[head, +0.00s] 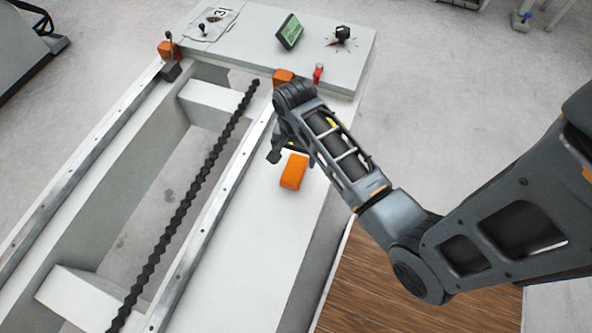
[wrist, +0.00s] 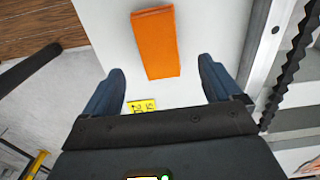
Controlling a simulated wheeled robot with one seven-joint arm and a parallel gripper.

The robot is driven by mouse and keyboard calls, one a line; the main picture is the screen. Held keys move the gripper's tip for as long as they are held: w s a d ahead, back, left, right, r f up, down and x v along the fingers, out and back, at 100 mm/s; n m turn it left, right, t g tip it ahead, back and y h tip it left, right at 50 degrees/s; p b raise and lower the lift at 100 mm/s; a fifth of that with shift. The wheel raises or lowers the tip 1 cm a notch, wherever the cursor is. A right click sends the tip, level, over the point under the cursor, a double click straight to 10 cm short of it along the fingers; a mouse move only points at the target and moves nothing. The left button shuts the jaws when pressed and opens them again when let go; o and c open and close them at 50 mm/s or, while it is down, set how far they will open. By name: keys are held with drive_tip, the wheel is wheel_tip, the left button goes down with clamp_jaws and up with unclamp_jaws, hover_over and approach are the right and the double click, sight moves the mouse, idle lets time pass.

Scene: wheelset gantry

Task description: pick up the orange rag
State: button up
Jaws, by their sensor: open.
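The orange rag (head: 293,171) is a small folded block lying on the white side surface of the gantry, right of the metal rail. In the wrist view the orange rag (wrist: 156,43) lies beyond my fingertips, roughly in line with the gap between them. My gripper (wrist: 161,72) is open and empty, with one dark finger on each side of the gap. In the head view my gripper (head: 279,153) is partly hidden by my arm and is just above and left of the rag in the picture.
A metal rail (head: 215,222) and a dark toothed rack (head: 187,200) run beside the rag. A panel carries a green-screened display (head: 289,31), a dial (head: 342,35) and a red switch (head: 318,73). Orange blocks (head: 168,50) sit at the rail ends. A yellow label (wrist: 142,106) is near the fingers.

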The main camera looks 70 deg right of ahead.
sight(294, 167)
drive_tip(key=f, duration=0.6)
drive_tip(key=shift+a+f+b, duration=0.15)
drive_tip(key=shift+a+b, duration=0.2)
drive_tip(key=shift+b, duration=0.05)
drive_tip(key=c, duration=1.2)
drive_tip(key=shift+o, duration=0.2)
wheel_tip(294, 167, up, 5)
drive_tip(key=shift+d+f+p, duration=0.15)
drive_tip(key=shift+p, duration=0.25)
drive_tip(key=s+d+r, duration=0.2)
drive_tip(key=d+r, duration=0.4)
drive_tip(key=d, duration=0.5)
drive_tip(key=shift+s+r, duration=0.2)
